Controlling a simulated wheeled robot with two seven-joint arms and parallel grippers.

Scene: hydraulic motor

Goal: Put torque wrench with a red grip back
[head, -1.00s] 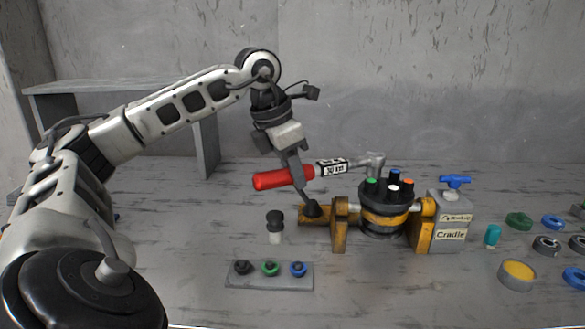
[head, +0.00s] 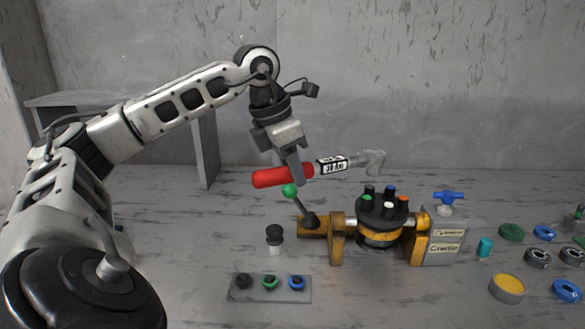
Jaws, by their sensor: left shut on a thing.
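The torque wrench with a red grip (head: 268,178) is held in the air by my left gripper (head: 301,174). The gripper is shut on the red grip, near the labelled part of the shaft. The wrench lies nearly level, with its grey head (head: 373,161) pointing right. The head is above and behind the hydraulic motor (head: 381,226), and looks apart from it. The motor sits in the yellow and grey cradle (head: 440,247), with several coloured plugs on top. My right gripper is not in view.
A green-knobbed lever (head: 290,191) stands at the cradle's left end, close under the grip. A small plate with three knobs (head: 269,289) and a black-capped bottle (head: 275,240) are in front. Several rings (head: 507,288) lie at right. A grey shelf (head: 206,145) stands behind left.

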